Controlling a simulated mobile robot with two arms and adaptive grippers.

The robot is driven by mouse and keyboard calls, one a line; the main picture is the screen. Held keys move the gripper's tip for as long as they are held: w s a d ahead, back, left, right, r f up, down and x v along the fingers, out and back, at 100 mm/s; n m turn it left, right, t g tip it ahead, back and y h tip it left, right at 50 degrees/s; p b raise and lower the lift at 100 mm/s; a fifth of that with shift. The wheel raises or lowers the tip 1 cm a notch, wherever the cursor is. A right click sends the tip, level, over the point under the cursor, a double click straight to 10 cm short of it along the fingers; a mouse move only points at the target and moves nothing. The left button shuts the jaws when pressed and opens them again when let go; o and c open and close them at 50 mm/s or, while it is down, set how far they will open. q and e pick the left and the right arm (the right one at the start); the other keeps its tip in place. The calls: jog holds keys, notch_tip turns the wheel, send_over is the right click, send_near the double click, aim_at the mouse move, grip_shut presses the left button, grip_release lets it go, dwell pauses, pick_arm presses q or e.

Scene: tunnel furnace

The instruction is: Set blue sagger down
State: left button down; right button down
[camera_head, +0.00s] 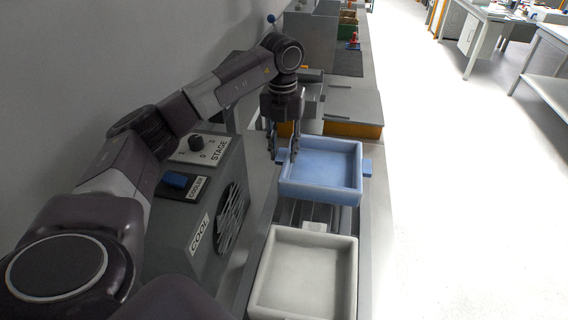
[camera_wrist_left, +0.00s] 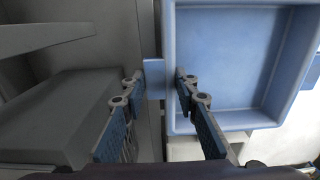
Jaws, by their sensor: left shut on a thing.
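The blue sagger (camera_head: 322,173) is a shallow, open, empty square tray with a small tab on its left and right sides. It appears above the rails of the narrow bench, and I cannot tell whether it touches them. My left gripper (camera_head: 286,156) points down at its left edge. In the left wrist view the sagger (camera_wrist_left: 228,60) fills the right side, and its tab (camera_wrist_left: 155,78) lies between the fingers of my left gripper (camera_wrist_left: 156,88). The gripper is shut on that tab. My right gripper is not in view.
A white sagger (camera_head: 305,275) sits in front of the blue one on the same line. A grey cooler box (camera_head: 205,205) with a fan grille and switches stands to the left. A grey housing with an orange edge (camera_head: 350,130) stands behind. Open floor (camera_head: 460,210) lies to the right.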

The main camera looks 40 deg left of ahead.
pick_arm(q)
jog(key=shift+w+f+p, duration=0.1)
jog(key=shift+f+p, duration=0.4)
jog(key=shift+f, duration=2.05)
jog(key=c, duration=1.5)
grip_release()
notch_tip(320, 180, up, 11)
jog(key=b, duration=0.3)
jog(key=shift+f, duration=0.1)
jog(key=shift+r, duration=0.6)
jog(key=shift+f, duration=0.1)
